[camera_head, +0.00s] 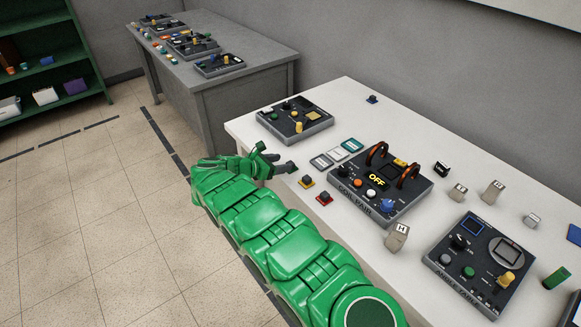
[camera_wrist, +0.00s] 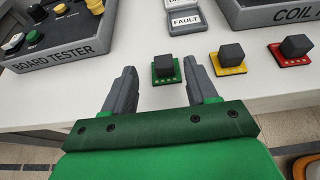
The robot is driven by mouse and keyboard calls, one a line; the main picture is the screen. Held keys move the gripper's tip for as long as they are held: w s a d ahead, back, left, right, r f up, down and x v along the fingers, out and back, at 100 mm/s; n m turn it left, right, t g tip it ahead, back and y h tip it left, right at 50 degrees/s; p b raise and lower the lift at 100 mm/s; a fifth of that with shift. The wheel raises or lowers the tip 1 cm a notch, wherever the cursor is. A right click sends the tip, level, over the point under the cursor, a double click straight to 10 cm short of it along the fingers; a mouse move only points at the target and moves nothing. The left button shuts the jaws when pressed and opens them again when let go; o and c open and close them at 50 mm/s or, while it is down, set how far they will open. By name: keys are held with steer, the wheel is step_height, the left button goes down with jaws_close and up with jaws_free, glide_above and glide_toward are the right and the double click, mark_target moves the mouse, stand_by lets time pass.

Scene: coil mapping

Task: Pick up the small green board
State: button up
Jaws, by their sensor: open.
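The small green board (camera_wrist: 166,72) carries a dark cube and lies on the white table near its front edge. In the wrist view it shows between and just beyond the fingertips of my gripper (camera_wrist: 161,77). The jaws are open and empty, one finger to each side, and I see no contact with the board. In the head view my gripper (camera_head: 278,157) reaches over the table's left edge. I cannot make out the green board there; my gripper seems to hide it.
A yellow board (camera_wrist: 229,62) and a red board (camera_wrist: 291,51) stand in a row to the right. The board tester (camera_wrist: 60,32) is at left, the coil pair device (camera_head: 380,183) at right. Label tiles (camera_head: 337,154) lie behind. Little room separates the boards.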

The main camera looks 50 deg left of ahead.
mark_target(291, 162)
steer(key=shift+d+f+x, duration=0.1)
steer(key=shift+x, duration=1.25)
steer(key=shift+d+f+x, duration=0.1)
steer(key=shift+f+x, duration=0.05)
steer(key=shift+x, duration=1.2)
steer(key=shift+s, duration=0.15)
steer(key=c, duration=0.8)
steer(key=shift+r, duration=0.15)
steer(key=shift+r, duration=1.6)
steer(key=shift+s+d+r, duration=0.2)
steer(key=shift+d+r, duration=0.25)
steer(key=shift+r, duration=0.05)
steer(key=shift+s+d+r, duration=1.05)
steer(key=shift+d+r, duration=0.4)
steer(key=shift+d, duration=0.45)
steer(key=shift+s+d+r, duration=1.1)
steer(key=shift+d+r, duration=0.35)
steer(key=shift+d, duration=0.4)
steer(key=shift+s+d+r, duration=1.05)
steer(key=shift+d+r, duration=0.4)
steer(key=shift+d, duration=0.45)
